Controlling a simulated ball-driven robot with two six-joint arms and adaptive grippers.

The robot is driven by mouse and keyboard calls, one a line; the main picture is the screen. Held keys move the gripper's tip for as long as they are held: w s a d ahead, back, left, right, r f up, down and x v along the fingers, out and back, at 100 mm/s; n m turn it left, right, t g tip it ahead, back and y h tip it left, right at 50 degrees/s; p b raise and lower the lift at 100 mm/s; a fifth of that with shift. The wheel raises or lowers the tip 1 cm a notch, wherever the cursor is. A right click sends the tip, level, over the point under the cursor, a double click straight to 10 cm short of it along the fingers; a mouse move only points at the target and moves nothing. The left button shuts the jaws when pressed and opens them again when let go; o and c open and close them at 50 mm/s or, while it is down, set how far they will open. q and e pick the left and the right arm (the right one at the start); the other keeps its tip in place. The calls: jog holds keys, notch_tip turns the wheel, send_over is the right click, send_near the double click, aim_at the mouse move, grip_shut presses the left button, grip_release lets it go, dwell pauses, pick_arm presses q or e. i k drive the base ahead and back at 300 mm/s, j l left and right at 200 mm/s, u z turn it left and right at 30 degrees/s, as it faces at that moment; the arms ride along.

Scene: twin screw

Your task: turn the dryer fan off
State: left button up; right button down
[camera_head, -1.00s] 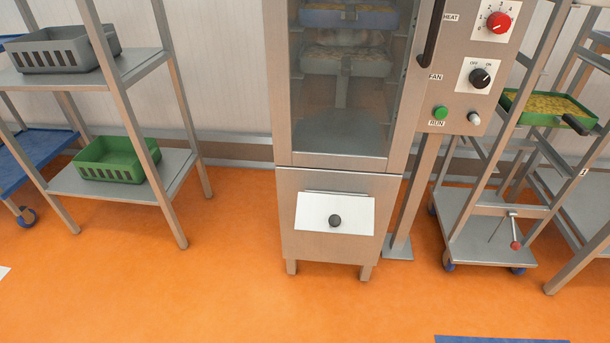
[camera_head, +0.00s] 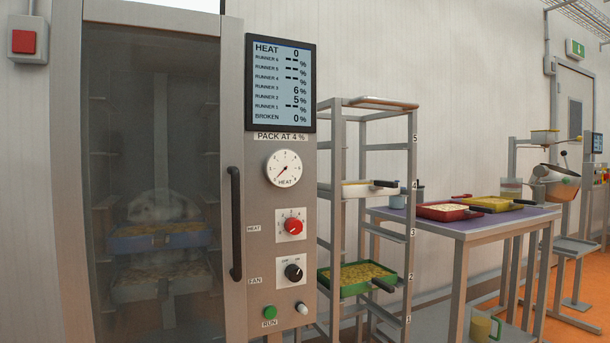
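The dryer is a tall steel cabinet with a glass door (camera_head: 150,150) and a control panel (camera_head: 258,200) to the right of it. The fan knob (camera_head: 293,272) is a black dial on a white plate, low on the panel, marked FAN, with OFF at upper left and ON at upper right. Its pale mark seems turned to the right, toward ON, but it is small. Neither of my grippers is in view.
Above the fan knob are a red heat knob (camera_head: 293,226), a round gauge (camera_head: 284,168) and a display (camera_head: 280,85). A green run button (camera_head: 269,312) sits below. A vertical door handle (camera_head: 235,223) stands left of the knobs. A tray rack (camera_head: 412,200) and table (camera_head: 470,224) are to the right.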

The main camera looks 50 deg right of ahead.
aim_at(294, 273)
jog(key=z, duration=1.4)
